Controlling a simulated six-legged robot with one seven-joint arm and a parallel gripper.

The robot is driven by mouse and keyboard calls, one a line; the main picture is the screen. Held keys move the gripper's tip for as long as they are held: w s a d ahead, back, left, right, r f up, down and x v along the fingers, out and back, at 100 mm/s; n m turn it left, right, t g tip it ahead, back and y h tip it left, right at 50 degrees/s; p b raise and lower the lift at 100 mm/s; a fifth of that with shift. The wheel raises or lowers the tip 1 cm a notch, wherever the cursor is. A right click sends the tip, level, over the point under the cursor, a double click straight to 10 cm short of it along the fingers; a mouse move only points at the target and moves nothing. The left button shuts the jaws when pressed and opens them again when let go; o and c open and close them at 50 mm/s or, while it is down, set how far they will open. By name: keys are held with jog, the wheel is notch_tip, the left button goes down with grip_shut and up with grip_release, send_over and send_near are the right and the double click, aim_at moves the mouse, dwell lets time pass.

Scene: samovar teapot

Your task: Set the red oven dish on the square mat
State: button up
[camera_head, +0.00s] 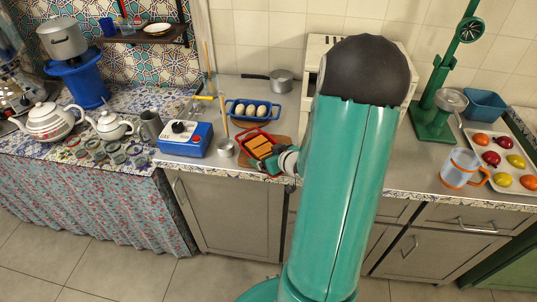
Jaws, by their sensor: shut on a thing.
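The red oven dish (250,138) holds orange-brown pieces of food and is over the counter, left of my arm. My gripper (270,163) is at the dish's near right edge and is shut on it. A brown mat (284,153) shows partly from under the dish's right side; it looks like the square mat, but the dish and my gripper hide much of it. I cannot tell whether the dish touches the mat or hangs just above it.
A blue dish of eggs (233,107) stands behind on a round brown mat. A metal cup (226,147) and a blue-and-white box (184,139) stand to the left. A saucepan (281,82) is behind. My arm hides the middle counter.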

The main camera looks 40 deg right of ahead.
jog(key=shift+f, duration=0.15)
jog(key=o, duration=0.8)
jog(key=shift+o, duration=0.2)
